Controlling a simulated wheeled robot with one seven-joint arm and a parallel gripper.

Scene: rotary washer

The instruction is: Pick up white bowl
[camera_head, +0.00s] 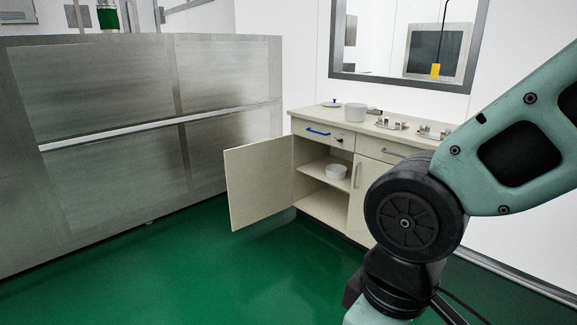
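A small white bowl (336,171) stands upright on the middle shelf inside the open left compartment of a beige cabinet (296,140). The bowl sits toward the shelf's right side. My arm fills the right of the view and its lower end runs off the bottom edge. My gripper itself is not in view, so its state and its distance to the bowl do not show.
The cabinet's left door (258,187) stands wide open to the left. A pot (355,112) and small metal items (390,123) are on the countertop. A large metal machine (110,140) lines the left. Green floor (190,265) lies clear in front.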

